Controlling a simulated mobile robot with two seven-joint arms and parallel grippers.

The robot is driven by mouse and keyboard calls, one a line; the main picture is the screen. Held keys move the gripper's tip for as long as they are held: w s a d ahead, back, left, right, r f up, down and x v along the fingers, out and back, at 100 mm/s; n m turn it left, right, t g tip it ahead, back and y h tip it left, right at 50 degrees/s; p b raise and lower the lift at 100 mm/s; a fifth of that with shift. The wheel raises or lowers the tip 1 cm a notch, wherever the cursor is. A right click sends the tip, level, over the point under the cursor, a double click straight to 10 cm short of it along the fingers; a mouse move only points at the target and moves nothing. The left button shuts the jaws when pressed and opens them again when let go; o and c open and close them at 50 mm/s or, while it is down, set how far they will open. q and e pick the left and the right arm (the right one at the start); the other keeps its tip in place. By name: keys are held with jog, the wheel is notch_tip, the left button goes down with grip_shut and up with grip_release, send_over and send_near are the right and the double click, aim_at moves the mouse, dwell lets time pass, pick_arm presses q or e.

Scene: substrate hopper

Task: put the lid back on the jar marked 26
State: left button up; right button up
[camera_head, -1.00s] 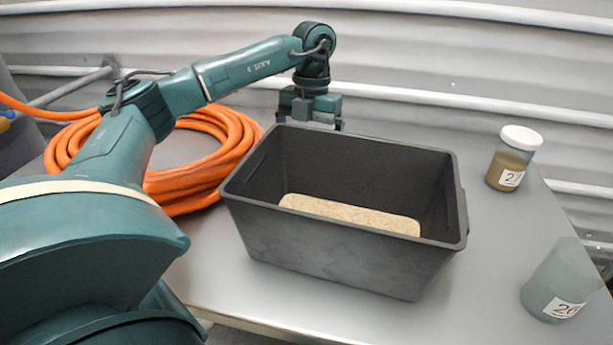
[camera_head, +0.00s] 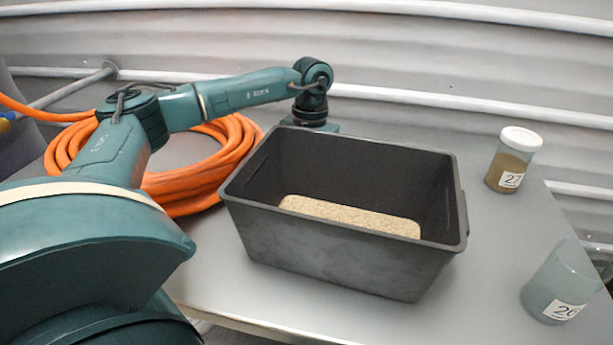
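The jar marked 26 (camera_head: 560,285) stands upright at the table's right front, with no lid on it. It is translucent and looks empty. No loose lid shows in the view. My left arm reaches in from the left, and its wrist hangs down behind the black bin (camera_head: 340,250). The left gripper's fingers are hidden behind the bin's back wall, so I cannot see whether they hold anything. My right gripper is out of view.
The bin holds tan granular substrate (camera_head: 350,215). A jar marked 27 (camera_head: 510,160) with a white lid stands at the back right. A coiled orange hose (camera_head: 190,195) lies to the left of the bin. The tabletop (camera_head: 485,250) between bin and jars is clear.

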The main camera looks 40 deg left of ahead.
pick_arm(q)
jog(key=c, duration=1.1)
jog(key=shift+o, duration=0.2)
jog(key=shift+r, duration=0.15)
notch_tip(320, 180, up, 10)
